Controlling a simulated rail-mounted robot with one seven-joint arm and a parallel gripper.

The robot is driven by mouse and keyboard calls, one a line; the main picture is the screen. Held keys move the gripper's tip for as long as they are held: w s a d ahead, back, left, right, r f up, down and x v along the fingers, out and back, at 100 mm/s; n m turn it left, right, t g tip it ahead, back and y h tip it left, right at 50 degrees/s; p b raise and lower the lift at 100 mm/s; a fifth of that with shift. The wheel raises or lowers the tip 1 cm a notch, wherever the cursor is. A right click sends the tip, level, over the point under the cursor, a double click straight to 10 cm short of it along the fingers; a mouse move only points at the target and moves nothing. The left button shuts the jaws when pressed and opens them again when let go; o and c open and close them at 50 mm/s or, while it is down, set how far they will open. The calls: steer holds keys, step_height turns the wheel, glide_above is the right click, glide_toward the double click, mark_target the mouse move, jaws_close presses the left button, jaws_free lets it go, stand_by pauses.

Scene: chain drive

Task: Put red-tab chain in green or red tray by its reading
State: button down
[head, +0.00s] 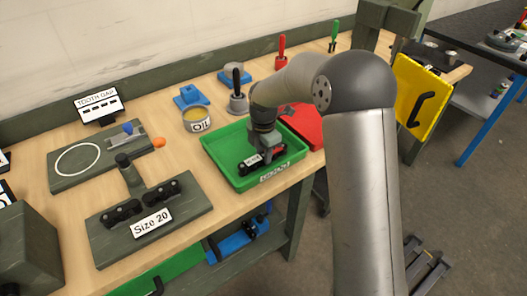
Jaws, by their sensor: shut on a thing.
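My gripper (267,156) is over the green tray (215,160), pointing down inside its rim. It is shut on a dark chain piece (250,168) with a small white label, low in the tray. I cannot tell whether the chain touches the tray floor, and no red tab can be made out. The red tray (310,128) is right behind the green one, partly hidden by my arm. The tooth gauge display (99,106) stands at the back left and shows a row of dashes. Its green board (75,178) carries a white ring and a blue-knobbed slide.
A "Size 20" stand (150,222) with dark chain pieces is at the front left. An oil tin (198,120), a grey handled pot (238,104) and blue blocks (190,95) stand behind the green tray. A yellow panel (420,92) is at the right.

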mark_target(263, 155)
steer(key=c, duration=1.1)
jaws_free()
steer(key=shift+f, duration=0.1)
steer(key=shift+o, duration=0.2)
step_height(263, 155, up, 12)
steer(key=s+d+f+m, duration=0.1)
steer(key=s+d+m, duration=0.3)
steer(key=s+m, duration=0.4)
steer(key=s+d+m, duration=0.5)
steer(key=s+m, duration=0.3)
steer(key=s, duration=0.4)
steer(key=s+d+f+m, duration=0.1)
steer(key=s+d+m, duration=0.4)
steer(key=s+m, duration=0.3)
steer(key=s, duration=0.3)
steer(key=shift+f+m+b, duration=0.3)
steer(key=shift+m, duration=0.1)
